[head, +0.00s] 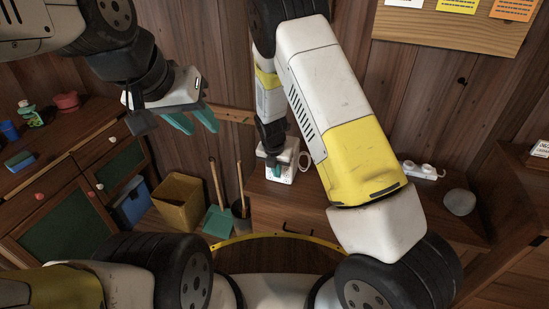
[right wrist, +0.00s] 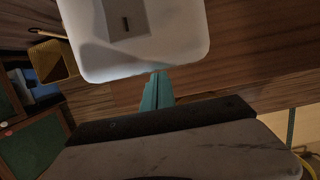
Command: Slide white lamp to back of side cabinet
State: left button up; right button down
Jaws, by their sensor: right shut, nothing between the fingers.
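The white lamp (head: 292,153) stands on the wooden side cabinet (head: 268,203), near its left end, partly hidden behind my right gripper (head: 273,170). In the right wrist view the lamp (right wrist: 180,45) is a white rounded block with a grey plate, just beyond my fingertips (right wrist: 158,88). The right teal fingers are shut with nothing between them, close against the lamp's near side; I cannot tell whether they touch it. My left gripper (head: 197,125) is open and empty, in the air left of the cabinet.
A power strip (head: 422,170) and a grey rounded object (head: 460,202) are on the right of the cabinet top. A white cable loop (head: 306,160) lies beside the lamp. A yellow bin (head: 181,199) and a teal dustpan (head: 217,221) stand left of it. The wood wall is behind.

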jog(key=shift+w+d, duration=0.1)
jog(key=shift+w, duration=0.1)
jog(key=w+d, duration=0.1)
jog(key=w, duration=0.4)
jog(key=w+d, duration=0.2)
jog(key=w, duration=0.2)
jog(key=w+d, duration=0.1)
jog(key=w, duration=0.4)
jog(key=shift+w+d, duration=0.35)
jog(key=shift+d, duration=0.05)
